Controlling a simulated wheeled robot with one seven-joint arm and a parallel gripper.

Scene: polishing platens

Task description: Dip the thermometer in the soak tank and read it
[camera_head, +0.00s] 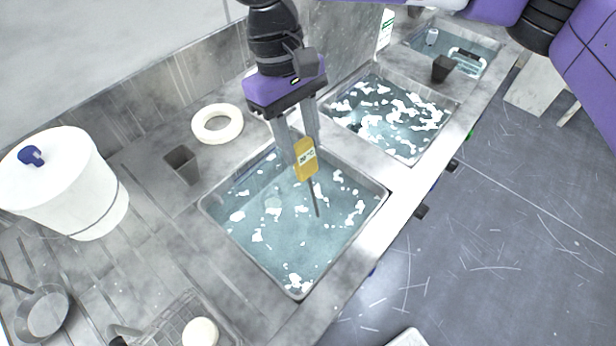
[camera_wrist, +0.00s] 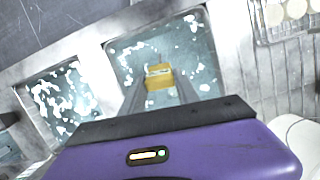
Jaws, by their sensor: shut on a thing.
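My gripper (camera_head: 294,150) is shut on a yellow thermometer (camera_head: 305,160) with a small display and a thin dark probe pointing down. The display is too small to read. The thermometer is over the nearest water-filled tank (camera_head: 213,212), and the probe's lower end shows against the water; I cannot tell whether its tip is below the surface. In the wrist view the yellow body (camera_wrist: 159,78) sits between my fingertips, with the tank water behind it. Which of the tanks is the soak tank is not marked in what I can read.
A second tank (camera_head: 407,160) and a farther tank (camera_head: 490,50) lie to the upper right. A wire basket (camera_head: 180,322) and a pan (camera_head: 43,313) are at lower left.

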